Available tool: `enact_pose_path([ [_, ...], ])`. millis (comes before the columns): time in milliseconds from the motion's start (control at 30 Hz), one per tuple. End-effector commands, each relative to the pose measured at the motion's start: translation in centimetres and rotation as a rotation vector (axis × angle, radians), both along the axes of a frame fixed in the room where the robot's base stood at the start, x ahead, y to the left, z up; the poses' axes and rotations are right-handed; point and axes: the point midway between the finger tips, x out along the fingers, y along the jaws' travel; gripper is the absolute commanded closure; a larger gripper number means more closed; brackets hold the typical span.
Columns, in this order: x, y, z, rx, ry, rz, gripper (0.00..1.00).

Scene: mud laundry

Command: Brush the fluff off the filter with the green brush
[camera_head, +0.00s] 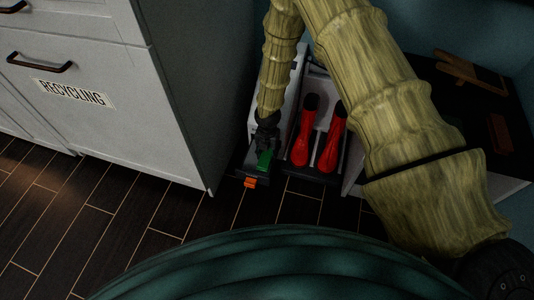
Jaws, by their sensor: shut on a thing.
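My gripper (267,144) is at the lower end of my arm, in the gap beside the white cabinet. It is shut on the green brush (264,158), of which only a small green part shows below the fingers. The bristles are too small and dark to make out. I cannot make out the filter or any fluff for certain; the area under the brush is dark and partly covered by my gripper.
A small orange piece (250,183) shows just below the brush. The white cabinet (178,100) labelled RECYCLING stands at left. A dark top (470,100) holds wooden items at right. The wood floor (110,215) is clear.

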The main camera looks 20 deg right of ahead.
Motion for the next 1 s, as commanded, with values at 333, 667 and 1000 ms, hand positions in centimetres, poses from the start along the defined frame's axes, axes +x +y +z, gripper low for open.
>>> enact_pose_path([
  [333, 0.02, 0.0, -0.41, 0.0, 0.0, 0.0, 0.81],
  [667, 0.02, 0.0, -0.72, 0.0, 0.0, -0.001, 0.81],
  [1000, 0.08, 0.12, -0.73, 0.0, 0.0, 0.0, 0.81],
])
